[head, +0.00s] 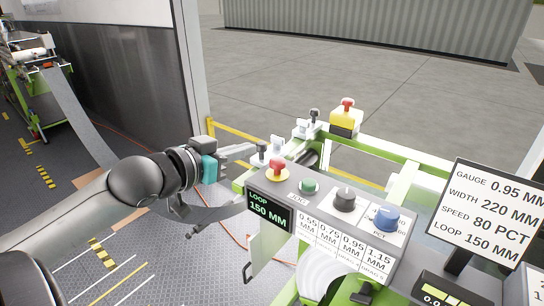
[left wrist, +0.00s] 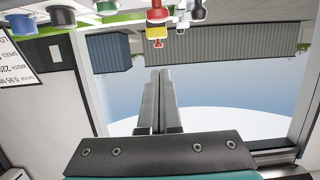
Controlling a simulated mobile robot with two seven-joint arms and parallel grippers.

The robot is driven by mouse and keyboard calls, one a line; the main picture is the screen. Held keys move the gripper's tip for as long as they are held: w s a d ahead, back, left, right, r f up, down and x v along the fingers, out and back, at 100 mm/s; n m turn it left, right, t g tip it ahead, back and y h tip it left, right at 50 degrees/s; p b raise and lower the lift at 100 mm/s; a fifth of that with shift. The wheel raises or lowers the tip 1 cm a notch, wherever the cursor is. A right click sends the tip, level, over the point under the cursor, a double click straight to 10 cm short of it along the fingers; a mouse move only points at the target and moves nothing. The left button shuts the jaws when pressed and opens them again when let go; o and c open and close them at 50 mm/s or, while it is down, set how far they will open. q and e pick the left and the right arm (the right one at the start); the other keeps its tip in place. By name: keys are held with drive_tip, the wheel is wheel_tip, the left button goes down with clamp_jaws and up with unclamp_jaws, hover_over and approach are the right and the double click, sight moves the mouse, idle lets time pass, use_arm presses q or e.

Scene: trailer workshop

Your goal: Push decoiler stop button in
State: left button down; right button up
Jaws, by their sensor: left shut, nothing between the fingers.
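A red mushroom button (head: 277,166) on a yellow ring sits at the left end of the sloped grey control panel (head: 318,184). A second red button (head: 347,103) tops a yellow box (head: 345,122) on the green frame behind. No label shows which one is the decoiler stop. My left gripper (head: 254,149) is shut and empty, just left of the panel's red button and apart from it in the picture. In the left wrist view, the shut fingers (left wrist: 166,74) point toward the yellow box (left wrist: 157,33), with the panel's red button (left wrist: 157,15) above it. My right gripper is out of view.
The panel also carries a green button (head: 309,186), a black knob (head: 344,198) and a blue knob (head: 384,218). A white readout screen (head: 487,214) stands at right. A metal strip (head: 84,118) runs from the machine (head: 35,57) at back left.

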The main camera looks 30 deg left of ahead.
use_arm(q)
drive_tip(key=shift+a+x, duration=0.2)
drive_tip(key=shift+x, duration=2.15)
hover_over(278, 165)
drive_tip(key=a, duration=0.1)
drive_tip(key=shift+f, duration=0.55)
drive_tip(key=shift+s+a+f, duration=0.1)
drive_tip(key=shift+s+f, duration=0.1)
drive_tip(key=shift+f, duration=0.85)
drive_tip(key=shift+s+f, duration=0.15)
drive_tip(key=shift+f, duration=0.9)
drive_tip(key=shift+f, duration=0.1)
